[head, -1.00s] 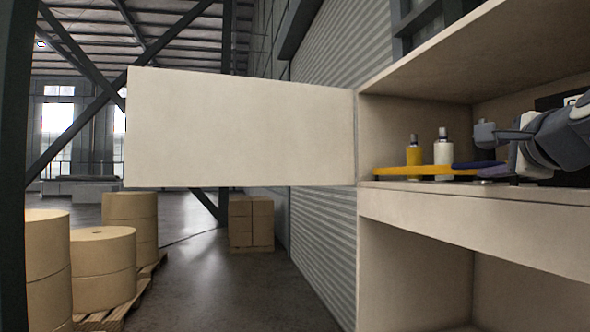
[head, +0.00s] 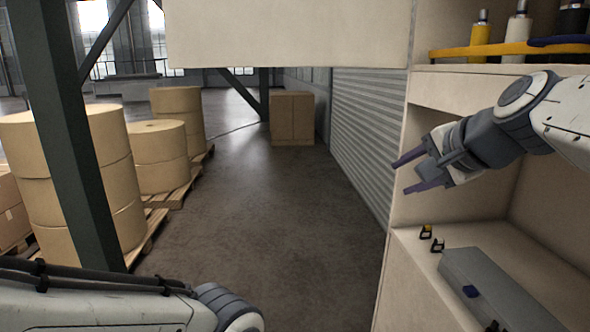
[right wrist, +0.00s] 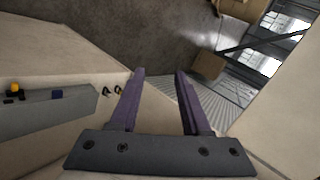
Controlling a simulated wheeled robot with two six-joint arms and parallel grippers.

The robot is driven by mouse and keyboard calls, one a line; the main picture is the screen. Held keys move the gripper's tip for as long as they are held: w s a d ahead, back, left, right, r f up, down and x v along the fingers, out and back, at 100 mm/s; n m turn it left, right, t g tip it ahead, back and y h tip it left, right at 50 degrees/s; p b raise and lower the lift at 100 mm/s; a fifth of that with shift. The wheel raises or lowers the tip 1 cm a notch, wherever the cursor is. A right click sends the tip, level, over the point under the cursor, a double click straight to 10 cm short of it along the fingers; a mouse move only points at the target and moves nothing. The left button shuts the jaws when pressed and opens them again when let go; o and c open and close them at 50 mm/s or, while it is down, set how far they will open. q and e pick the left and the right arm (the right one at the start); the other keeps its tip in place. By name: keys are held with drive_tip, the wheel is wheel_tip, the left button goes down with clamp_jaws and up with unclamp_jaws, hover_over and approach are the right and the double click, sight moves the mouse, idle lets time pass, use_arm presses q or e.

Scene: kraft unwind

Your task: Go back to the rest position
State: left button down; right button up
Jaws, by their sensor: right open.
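My right gripper (head: 412,172) is open and empty, with two purple fingers pointing left in the head view. It hangs in front of the shelf unit, below the upper shelf and above the lower compartment. In the right wrist view its fingers (right wrist: 158,88) are spread apart with nothing between them. My left arm (head: 100,305) comes in low at the left of the head view. Its grey joint shows at the bottom edge, and the left gripper's fingers are out of the picture.
A wide beige door panel (head: 290,32) stands out across the top. The upper shelf holds a yellow bottle (head: 480,30) and a white bottle (head: 516,35). A grey box (head: 505,285) lies in the lower compartment. Kraft rolls (head: 158,142) stand left; the floor between is clear.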

drive_tip(key=s+a+f+n+g+y, duration=0.1)
drive_tip(key=s+a+f+n+g, duration=0.3)
drive_tip(key=s+a+f+n, duration=0.4)
drive_tip(key=s+a+f+n+g, duration=0.3)
drive_tip(key=s+a+f, duration=0.3)
drive_tip(key=f, duration=0.5)
drive_tip(key=s+a+f+n+g+h+b, duration=0.1)
drive_tip(key=s+f+n+g+h, duration=0.1)
drive_tip(key=s+f+n, duration=0.7)
drive_tip(key=s+g, duration=0.1)
drive_tip(key=s, duration=0.1)
drive_tip(key=shift+s+f+h, duration=0.3)
drive_tip(key=shift+h, duration=0.1)
